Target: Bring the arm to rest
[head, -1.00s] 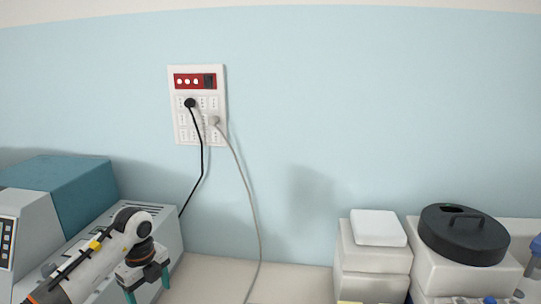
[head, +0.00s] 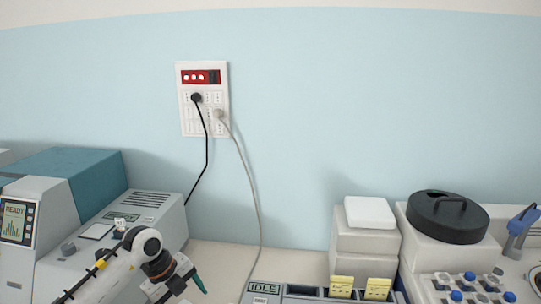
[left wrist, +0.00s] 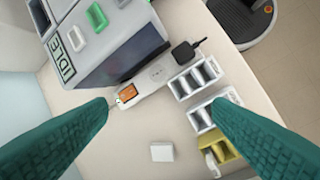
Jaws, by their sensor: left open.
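My left arm comes in from the lower left of the head view. Its gripper (head: 194,286) has teal fingers and hangs in front of the grey and teal instrument, low in the picture. In the left wrist view the two teal fingers of the left gripper (left wrist: 160,104) are spread wide apart. Nothing is held between them; the bench and a white power strip show in the gap. My right gripper is in neither view.
A grey instrument with a READY screen (head: 15,222) stands at left. A device marked IDLE (head: 266,288) is at bottom centre. White boxes (head: 365,240) and a black lidded pot (head: 447,217) stand at right. Two cables hang from the wall socket panel (head: 203,125).

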